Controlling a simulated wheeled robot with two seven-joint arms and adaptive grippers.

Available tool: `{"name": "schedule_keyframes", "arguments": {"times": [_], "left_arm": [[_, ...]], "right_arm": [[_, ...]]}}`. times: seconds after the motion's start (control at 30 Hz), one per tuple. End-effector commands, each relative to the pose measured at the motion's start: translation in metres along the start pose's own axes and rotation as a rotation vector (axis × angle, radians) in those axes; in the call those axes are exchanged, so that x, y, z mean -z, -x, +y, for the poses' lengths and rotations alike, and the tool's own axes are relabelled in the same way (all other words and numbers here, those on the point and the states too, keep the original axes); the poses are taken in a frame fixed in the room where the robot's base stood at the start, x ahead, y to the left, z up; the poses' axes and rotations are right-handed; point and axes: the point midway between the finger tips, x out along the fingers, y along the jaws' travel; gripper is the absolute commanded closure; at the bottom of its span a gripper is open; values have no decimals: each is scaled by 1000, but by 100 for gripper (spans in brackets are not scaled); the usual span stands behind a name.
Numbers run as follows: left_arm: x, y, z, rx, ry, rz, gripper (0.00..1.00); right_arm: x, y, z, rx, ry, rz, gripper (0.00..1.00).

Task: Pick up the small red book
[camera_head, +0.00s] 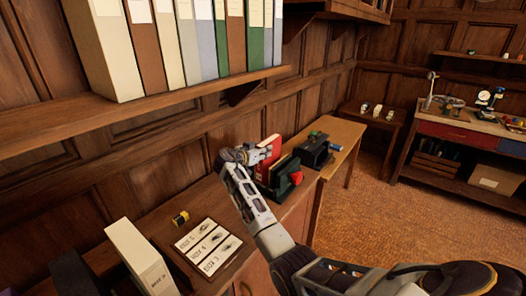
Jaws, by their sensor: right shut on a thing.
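The small red book (269,150) stands upright on the wooden cabinet along the wall, among a small row of books in a dark green holder (289,184). My right arm comes in from the lower right. My right gripper (257,156) is at the book's left side, shut on its upper part. The fingertips are small and partly hidden by the book and wrist. I cannot tell whether the book is lifted clear of the holder. My left gripper is out of view.
A dark device (316,150) stands right behind the holder. A shelf (150,107) with binders overhangs the cabinet. Floor at right is clear.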

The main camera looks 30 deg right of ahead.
Motion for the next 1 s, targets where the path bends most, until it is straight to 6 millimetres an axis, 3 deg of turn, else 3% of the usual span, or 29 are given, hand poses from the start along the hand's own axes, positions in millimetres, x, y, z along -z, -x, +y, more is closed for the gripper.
{"name": "schedule_keyframes", "arguments": {"times": [1.0], "left_arm": [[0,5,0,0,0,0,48]], "right_arm": [[9,2,12,1,-2,4,100]]}}
